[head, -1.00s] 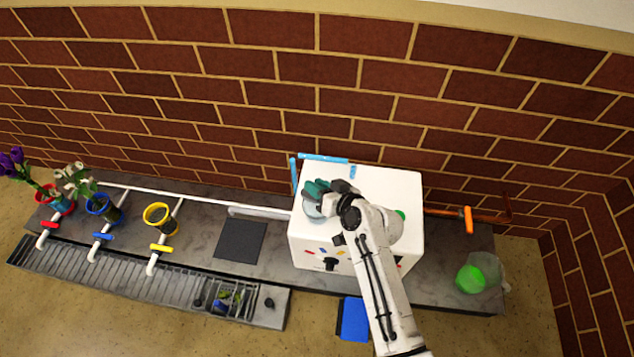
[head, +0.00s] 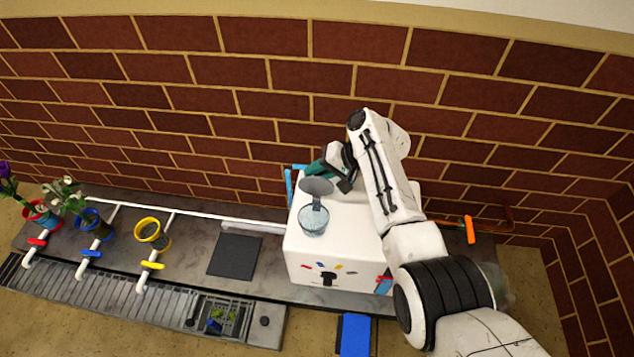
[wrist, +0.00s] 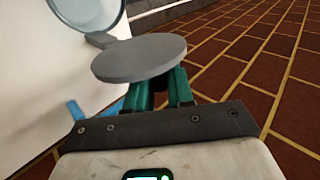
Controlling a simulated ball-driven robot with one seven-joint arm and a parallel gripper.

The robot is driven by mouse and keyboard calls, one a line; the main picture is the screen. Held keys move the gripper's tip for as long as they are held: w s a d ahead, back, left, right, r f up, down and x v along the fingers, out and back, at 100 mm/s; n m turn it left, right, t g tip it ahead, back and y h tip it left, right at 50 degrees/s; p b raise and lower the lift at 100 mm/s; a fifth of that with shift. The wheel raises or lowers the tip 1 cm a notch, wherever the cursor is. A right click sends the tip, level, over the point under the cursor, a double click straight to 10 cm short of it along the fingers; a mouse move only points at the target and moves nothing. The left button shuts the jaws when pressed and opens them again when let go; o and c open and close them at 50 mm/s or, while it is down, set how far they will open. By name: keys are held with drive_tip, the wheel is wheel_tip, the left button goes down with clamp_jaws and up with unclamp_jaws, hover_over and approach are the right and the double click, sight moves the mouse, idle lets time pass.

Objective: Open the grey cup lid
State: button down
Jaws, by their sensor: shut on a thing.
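The grey cup lid (head: 317,186) is swung up off its cup and stands on the cup's far side. The cup (head: 313,222), pale and see-through, sits on the white machine (head: 345,245) with its mouth uncovered. In the wrist view the lid (wrist: 138,57) is a flat grey disc joined by a grey hinge piece to the cup's rim (wrist: 88,14). My gripper (head: 318,169), with teal fingers, is behind the lid and shut on it. The fingers (wrist: 158,88) reach under the disc, which hides their tips.
A brick wall rises close behind the machine. Blue pipes (head: 290,185) run along its left back edge. Red, blue and yellow pots (head: 153,232) stand at the left. A dark square mat (head: 234,256) lies on the bare counter between them and the machine.

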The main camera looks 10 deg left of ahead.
drive_tip(key=shift+w+f+b, duration=0.35)
drive_tip(key=shift+w+b, duration=0.3)
drive_tip(key=shift+b, duration=0.45)
drive_tip(key=shift+w, duration=0.15)
drive_tip(key=c, duration=1.1)
unclamp_jaws()
